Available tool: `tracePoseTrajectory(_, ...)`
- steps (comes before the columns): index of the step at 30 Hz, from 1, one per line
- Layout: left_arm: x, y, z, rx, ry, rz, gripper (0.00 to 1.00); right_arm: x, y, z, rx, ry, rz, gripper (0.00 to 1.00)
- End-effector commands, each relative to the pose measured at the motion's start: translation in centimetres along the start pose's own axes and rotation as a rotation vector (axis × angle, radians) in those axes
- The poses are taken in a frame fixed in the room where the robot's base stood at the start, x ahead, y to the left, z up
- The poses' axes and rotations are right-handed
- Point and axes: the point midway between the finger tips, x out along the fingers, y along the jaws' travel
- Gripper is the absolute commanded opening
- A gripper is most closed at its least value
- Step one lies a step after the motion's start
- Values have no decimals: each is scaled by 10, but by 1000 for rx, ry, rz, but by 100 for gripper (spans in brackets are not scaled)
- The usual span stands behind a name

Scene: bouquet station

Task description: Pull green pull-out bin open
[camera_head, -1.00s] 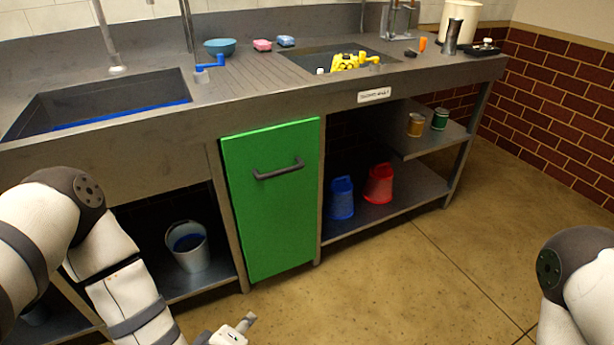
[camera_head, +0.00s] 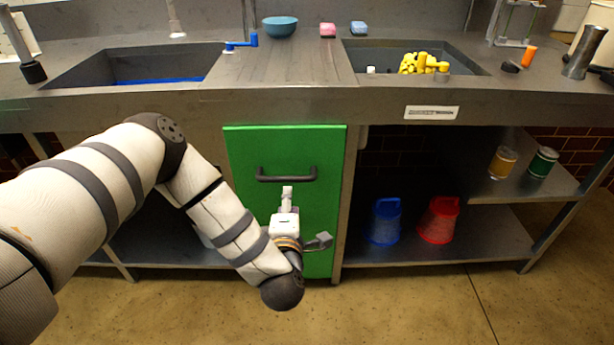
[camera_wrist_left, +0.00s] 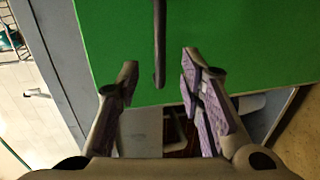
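The green pull-out bin (camera_head: 245,208) sits under the counter with its front closed flush in the frame. Its dark horizontal handle (camera_head: 286,178) is near the top of the front. My right gripper is not in view.
A blue bucket (camera_head: 384,222) and a red bucket (camera_head: 438,220) stand on the lower shelf to the right. The counter edge (camera_head: 200,105) overhangs the bin. Floor in front is clear.

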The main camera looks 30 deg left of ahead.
Motion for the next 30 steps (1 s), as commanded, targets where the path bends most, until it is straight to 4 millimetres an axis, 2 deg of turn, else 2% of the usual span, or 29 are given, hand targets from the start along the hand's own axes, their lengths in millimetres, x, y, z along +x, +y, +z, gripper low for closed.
tracePoseTrajectory(2, 11, 0, -1, -1, 4, 3, 35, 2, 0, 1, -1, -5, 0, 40)
tracePoseTrajectory(12, 93, -2, -1, 3, 2, 0, 35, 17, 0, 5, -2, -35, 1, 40)
tracePoseTrajectory(15, 108, -2, 0, 3, 0, 0, 35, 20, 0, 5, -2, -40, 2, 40)
tracePoseTrajectory(19, 117, -1, 0, 2, -2, -1, 35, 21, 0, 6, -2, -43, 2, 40)
tracePoseTrajectory(26, 118, 0, 1, 1, -2, 0, 35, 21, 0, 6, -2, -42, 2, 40)
tracePoseTrajectory(30, 118, 0, 1, 1, -2, 0, 5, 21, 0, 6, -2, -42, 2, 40)
